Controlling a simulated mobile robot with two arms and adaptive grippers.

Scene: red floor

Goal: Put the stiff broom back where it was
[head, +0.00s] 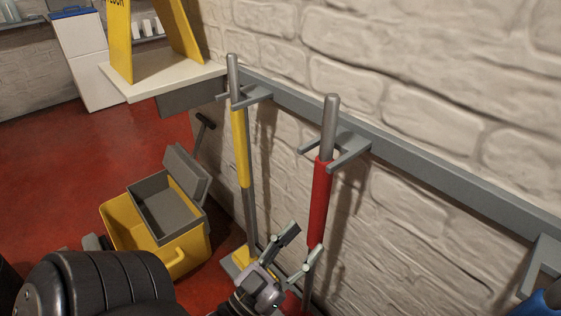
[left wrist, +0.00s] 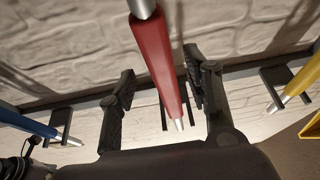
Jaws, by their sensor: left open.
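A long-handled tool with a red grip (head: 321,195) and grey shaft stands upright at the wall, its upper shaft in a forked grey holder (head: 350,150). Its head is hidden, so I cannot confirm it is the stiff broom. My left gripper (head: 307,240) is open at the lower end of the red grip. In the left wrist view the red grip (left wrist: 158,58) runs between the spread fingers of my left gripper (left wrist: 165,70), with no clear contact. My right gripper is not in view.
A yellow-handled tool (head: 241,150) hangs to the left on the same grey rail (head: 440,170). A yellow mop bucket (head: 180,262) stands on the red floor. A shelf (head: 165,82) holds a yellow floor sign (head: 121,40). A blue item (head: 540,303) is at the lower right.

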